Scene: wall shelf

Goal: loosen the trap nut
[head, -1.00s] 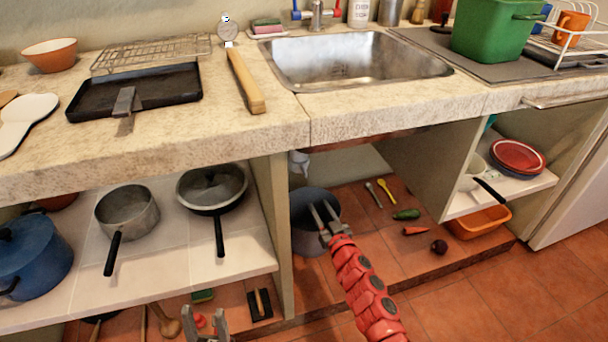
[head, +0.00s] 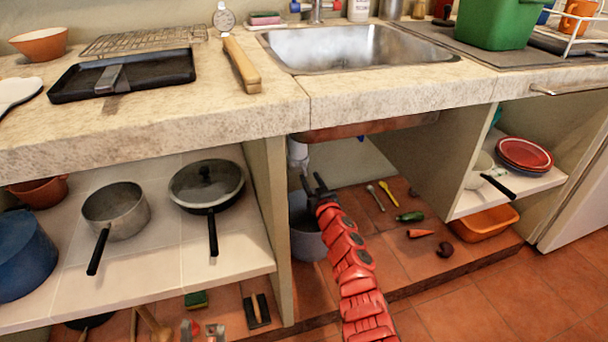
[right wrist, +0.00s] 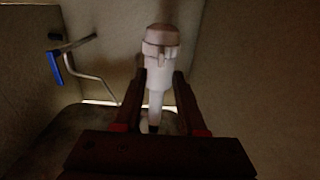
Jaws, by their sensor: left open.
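The white drain trap (head: 297,155) hangs under the sink, partly hidden by the counter edge. In the right wrist view it is a white upright body with a ridged collar, seemingly the trap nut (right wrist: 160,50), below a pinkish-brown top piece (right wrist: 162,33). My right gripper (head: 318,184) reaches into the cabinet below the trap. Its open fingers (right wrist: 160,95) point towards the trap, one on each side in the picture; I see no contact. My left gripper (head: 203,332) is low at the bottom edge, open and empty, partly cut off.
A grey bucket (head: 307,232) stands on the cabinet floor, partly behind my right arm. The cabinet's left divider (head: 268,215) is close by. Spoons, vegetables and an orange tub (head: 487,222) lie to the right. A blue-handled bent pipe (right wrist: 75,60) shows beside the trap.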

